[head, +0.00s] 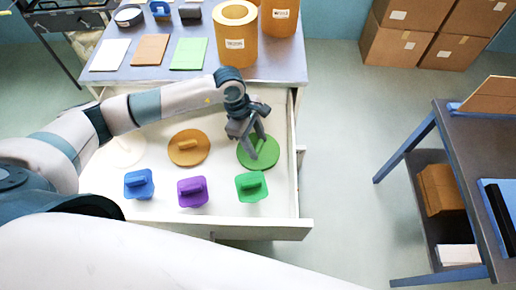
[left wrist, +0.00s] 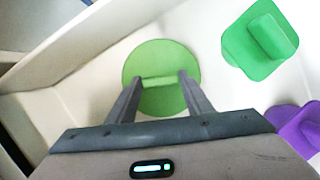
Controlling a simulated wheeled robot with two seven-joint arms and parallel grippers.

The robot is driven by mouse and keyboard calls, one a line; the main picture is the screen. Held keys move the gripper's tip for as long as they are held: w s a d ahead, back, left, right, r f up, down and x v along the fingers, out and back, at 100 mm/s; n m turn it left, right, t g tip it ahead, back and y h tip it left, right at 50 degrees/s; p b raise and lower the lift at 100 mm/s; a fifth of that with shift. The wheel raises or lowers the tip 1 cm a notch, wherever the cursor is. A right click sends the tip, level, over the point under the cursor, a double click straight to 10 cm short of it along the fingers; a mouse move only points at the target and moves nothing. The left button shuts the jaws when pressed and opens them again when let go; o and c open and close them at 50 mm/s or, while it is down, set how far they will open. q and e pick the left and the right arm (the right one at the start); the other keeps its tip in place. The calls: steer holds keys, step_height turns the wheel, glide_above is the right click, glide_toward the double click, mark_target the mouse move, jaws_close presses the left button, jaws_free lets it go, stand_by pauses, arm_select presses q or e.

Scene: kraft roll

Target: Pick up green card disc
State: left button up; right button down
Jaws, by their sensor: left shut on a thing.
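The green card disc (head: 268,153) is a flat round piece with a raised bar handle, in the right part of the open drawer (head: 286,205). My left gripper (head: 257,148) comes down over it from above. In the left wrist view the two fingers (left wrist: 158,85) stand at either end of the bar handle on the green disc (left wrist: 162,58), shut on it. The disc appears to be at the drawer floor; I cannot tell whether it is lifted. My right gripper is not in view.
The drawer also holds an orange disc (head: 189,147), a pale disc (head: 122,151), and blue (head: 138,184), purple (head: 192,191) and green (head: 251,186) handled squares. The table (head: 270,62) behind carries kraft rolls (head: 236,34) and cards. Another table (head: 460,140) stands at right.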

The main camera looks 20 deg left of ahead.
arm_select(q)
steer(key=shift+r, duration=0.1)
steer(key=shift+r+b, duration=0.4)
steer(key=shift+r, duration=0.1)
step_height(320, 180, up, 9)
steer(key=b, duration=0.3)
stand_by(0.4)
